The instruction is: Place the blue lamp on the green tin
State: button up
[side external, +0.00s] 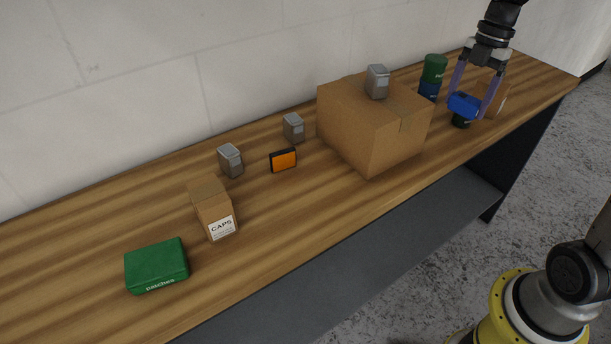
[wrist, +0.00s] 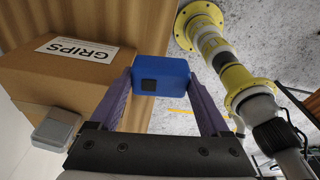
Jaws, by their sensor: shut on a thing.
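The blue lamp (side external: 463,104) is a small blue block between the fingertips of my gripper (side external: 470,106), at the right end of the bench. The wrist view also shows the lamp (wrist: 172,68), with a dark square on its face, held by both fingers of my gripper (wrist: 161,82). The green tin (side external: 157,265) is a flat green box marked "patches", lying at the front left of the bench, far from my gripper. Its top is bare.
A large cardboard box (side external: 365,130) with a grey block (side external: 377,81) on top stands between lamp and tin. A green can (side external: 434,69) sits on a blue one. A "CAPS" carton (side external: 212,205) stands near the tin.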

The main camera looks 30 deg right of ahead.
notch_tip(320, 180, up, 8)
jog(key=shift+w+r, duration=0.1)
jog(key=shift+r, duration=0.15)
jog(key=w+a, duration=0.4)
jog(key=a, duration=0.8)
jog(key=w+a, duration=0.4)
jog(key=a, duration=0.7)
jog(key=s+a, duration=0.4)
jog(key=a, duration=0.6)
jog(key=s+a+m, duration=0.1)
jog(key=s+a, duration=0.3)
jog(key=a, duration=0.6)
jog(key=s+a, duration=0.4)
jog(key=a, duration=0.6)
send_over(173, 267)
jog(key=d, duration=0.1)
jog(key=f, duration=1.3)
jog(key=shift+s+d+f, duration=0.1)
jog(key=shift+s+f, duration=0.2)
jog(key=shift+f, duration=0.05)
jog(key=shift+w+a+f, duration=0.25)
jog(key=shift+a+f, duration=0.05)
jog(key=shift+f, duration=1.8)
